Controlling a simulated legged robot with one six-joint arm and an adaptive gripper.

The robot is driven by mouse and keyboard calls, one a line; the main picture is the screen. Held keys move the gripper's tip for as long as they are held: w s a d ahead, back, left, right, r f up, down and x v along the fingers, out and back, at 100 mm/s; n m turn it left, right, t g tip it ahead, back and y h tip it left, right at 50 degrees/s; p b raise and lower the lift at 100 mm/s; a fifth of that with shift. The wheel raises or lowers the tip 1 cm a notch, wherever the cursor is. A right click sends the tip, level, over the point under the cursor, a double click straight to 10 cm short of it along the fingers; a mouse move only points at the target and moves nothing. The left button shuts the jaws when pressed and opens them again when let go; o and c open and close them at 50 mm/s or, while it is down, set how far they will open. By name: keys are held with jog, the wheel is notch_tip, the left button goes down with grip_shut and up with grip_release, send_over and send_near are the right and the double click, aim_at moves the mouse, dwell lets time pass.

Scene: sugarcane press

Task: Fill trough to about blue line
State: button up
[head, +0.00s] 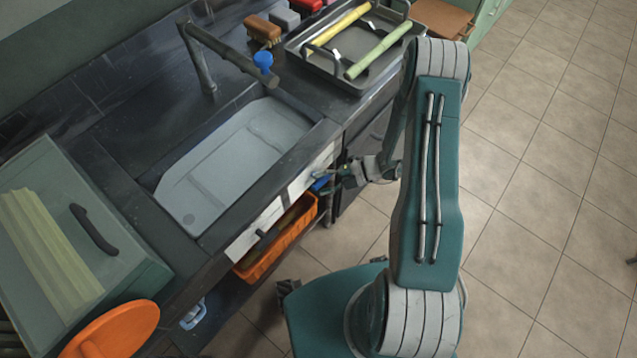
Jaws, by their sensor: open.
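The trough (240,158) is a pale grey, sink-like basin set into the dark counter. I cannot make out a blue line on it or tell whether it holds water. My gripper (326,180) is open, low at the counter's front edge, right of the trough. It is close to a small blue part (320,185) by the white front panel (257,229); I cannot tell whether they touch.
A dark tray (336,68) with yellow and green cane stalks sits at the back right, beside brushes and blocks. A green box (135,275) and an orange disc (120,330) are at left. An orange crate (283,245) is under the counter. Tiled floor is clear at right.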

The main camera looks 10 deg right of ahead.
jog(key=v, duration=1.1)
jog(key=shift+f, duration=0.1)
